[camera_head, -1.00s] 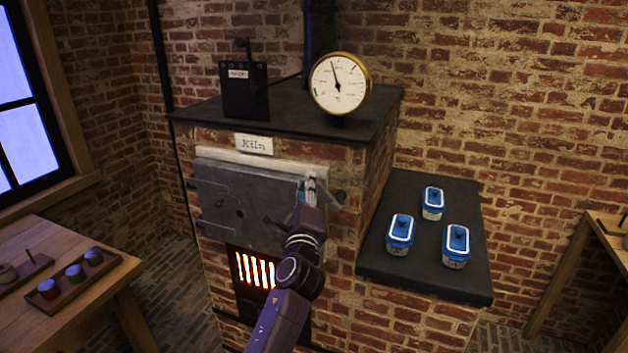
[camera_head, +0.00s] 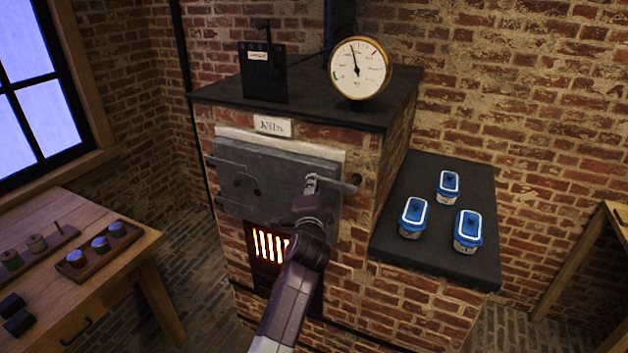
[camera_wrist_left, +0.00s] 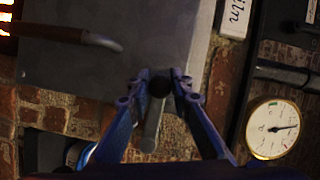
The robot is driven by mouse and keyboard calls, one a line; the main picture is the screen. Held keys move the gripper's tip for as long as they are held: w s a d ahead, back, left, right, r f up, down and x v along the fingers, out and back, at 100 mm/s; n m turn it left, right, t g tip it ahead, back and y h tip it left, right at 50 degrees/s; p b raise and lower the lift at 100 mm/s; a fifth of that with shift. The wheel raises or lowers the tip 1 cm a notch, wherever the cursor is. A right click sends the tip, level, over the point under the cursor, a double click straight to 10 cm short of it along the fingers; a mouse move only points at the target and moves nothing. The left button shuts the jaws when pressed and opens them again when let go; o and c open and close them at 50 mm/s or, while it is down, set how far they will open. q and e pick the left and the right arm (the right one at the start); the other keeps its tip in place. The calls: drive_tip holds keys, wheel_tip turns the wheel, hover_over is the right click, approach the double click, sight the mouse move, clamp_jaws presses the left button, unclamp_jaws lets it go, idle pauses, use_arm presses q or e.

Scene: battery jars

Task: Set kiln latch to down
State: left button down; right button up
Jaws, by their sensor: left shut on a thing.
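The kiln (camera_head: 300,155) is brick with a grey metal door (camera_head: 265,185). The latch (camera_head: 338,186) is a grey bar at the door's right side. It lies roughly level, running from my gripper right towards the door's edge. My left gripper (camera_head: 311,184) is shut on the latch's left end, in front of the door. In the left wrist view the fingertips (camera_wrist_left: 160,84) close around the round end of the latch bar (camera_wrist_left: 152,130). The fingers hide part of the latch. My right gripper is not in view.
A gauge (camera_head: 360,69) and a black box (camera_head: 264,75) stand on the kiln top. Glowing grate bars (camera_head: 268,245) show below the door. Blue-lidded jars (camera_head: 413,217) stand on the dark side shelf (camera_head: 400,262). A wooden table (camera_head: 115,285) is at the left.

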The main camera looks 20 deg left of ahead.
use_arm(q)
drive_tip(key=shift+f+n, duration=0.3)
drive_tip(key=c, duration=1.7)
unclamp_jaws()
drive_tip(key=shift+r, duration=0.1)
drive_tip(key=v, duration=1.2)
drive_tip(key=shift+r, duration=0.1)
